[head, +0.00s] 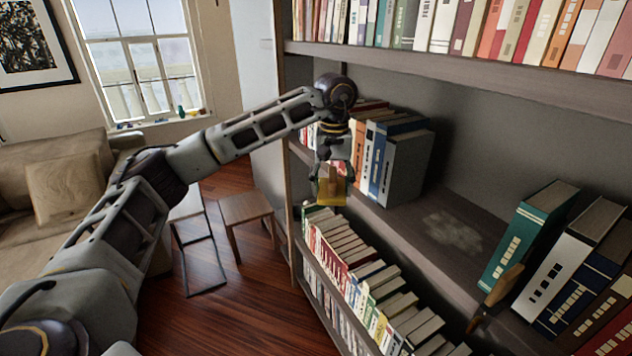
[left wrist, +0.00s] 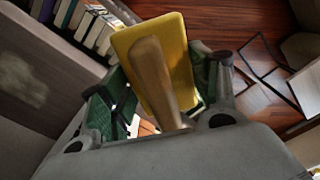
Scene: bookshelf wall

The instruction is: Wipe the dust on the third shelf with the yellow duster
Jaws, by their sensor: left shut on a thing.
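My left gripper (head: 333,168) is shut on the yellow duster (head: 331,193), in front of the shelf's edge near the left side of the bookcase. In the left wrist view, the duster (left wrist: 178,45) has a flat yellow pad and a wooden handle (left wrist: 158,80) between the fingers. A pale dust patch (head: 453,233) lies on the bare part of the shelf (head: 410,215), right of the duster and apart from it. The dust also shows at the left of the left wrist view (left wrist: 22,78). My right gripper is not in view.
Upright books (head: 385,160) stand left of the dust, and leaning books (head: 530,235) stand right of it. A brown wooden-looking object (head: 497,295) is at the shelf's front edge. An upper shelf (head: 450,65) overhangs. A wooden stool (head: 245,215) and sofa (head: 60,185) are left.

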